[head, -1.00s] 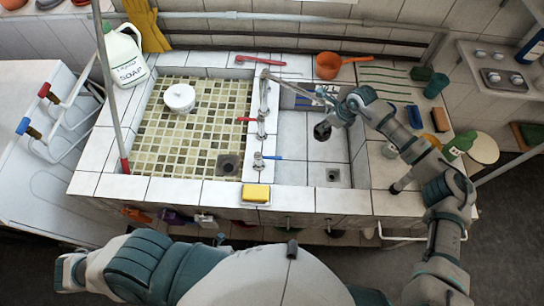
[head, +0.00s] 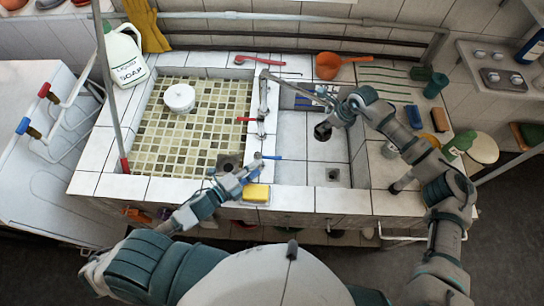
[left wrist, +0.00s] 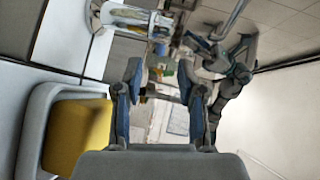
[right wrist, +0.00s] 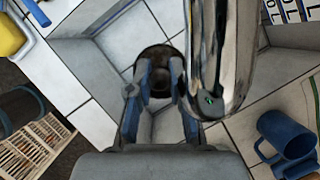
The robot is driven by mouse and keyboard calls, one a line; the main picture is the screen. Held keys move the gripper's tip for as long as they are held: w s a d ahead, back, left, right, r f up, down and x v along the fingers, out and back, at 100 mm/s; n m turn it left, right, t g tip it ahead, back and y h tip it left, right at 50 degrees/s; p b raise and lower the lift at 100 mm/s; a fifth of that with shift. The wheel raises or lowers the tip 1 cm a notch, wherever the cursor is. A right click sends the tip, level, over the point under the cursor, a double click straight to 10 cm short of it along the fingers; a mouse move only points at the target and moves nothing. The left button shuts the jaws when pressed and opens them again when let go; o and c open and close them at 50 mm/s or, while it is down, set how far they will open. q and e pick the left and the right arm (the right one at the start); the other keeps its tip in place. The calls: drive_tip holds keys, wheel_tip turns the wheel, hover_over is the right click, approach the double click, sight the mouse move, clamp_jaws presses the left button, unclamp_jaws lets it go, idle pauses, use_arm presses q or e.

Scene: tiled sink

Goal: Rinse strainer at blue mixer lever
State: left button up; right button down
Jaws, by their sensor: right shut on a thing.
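The blue mixer lever (head: 271,157) sticks out to the right at the near end of the mixer on the divider between the basins. My left gripper (head: 252,169) is open and empty just in front of it, close to the lever; I cannot tell whether they touch. Its spread fingers also show in the left wrist view (left wrist: 163,105). My right gripper (head: 334,122) is shut on the dark round strainer (head: 322,131) over the right basin. The strainer also shows between the fingers in the right wrist view (right wrist: 157,58), beside the chrome spout (right wrist: 222,60). No water is visible.
A yellow sponge (head: 256,193) lies in a dish on the front rim, beside my left gripper. The red lever (head: 246,120) is farther back. A blue mug (right wrist: 285,137) stands near my right gripper.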

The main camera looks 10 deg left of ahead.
sight(274, 157)
use_arm(q)
drive_tip(key=x, duration=0.8)
drive_tip(key=shift+s+d+r, duration=0.1)
drive_tip(key=shift+s+d, duration=0.05)
drive_tip(key=shift+d, duration=0.3)
drive_tip(key=shift+w+d, duration=0.1)
drive_tip(key=shift+w, duration=0.25)
drive_tip(key=shift+a, duration=0.25)
drive_tip(key=shift+d, duration=0.1)
clamp_jaws()
drive_tip(key=shift+d, duration=0.1)
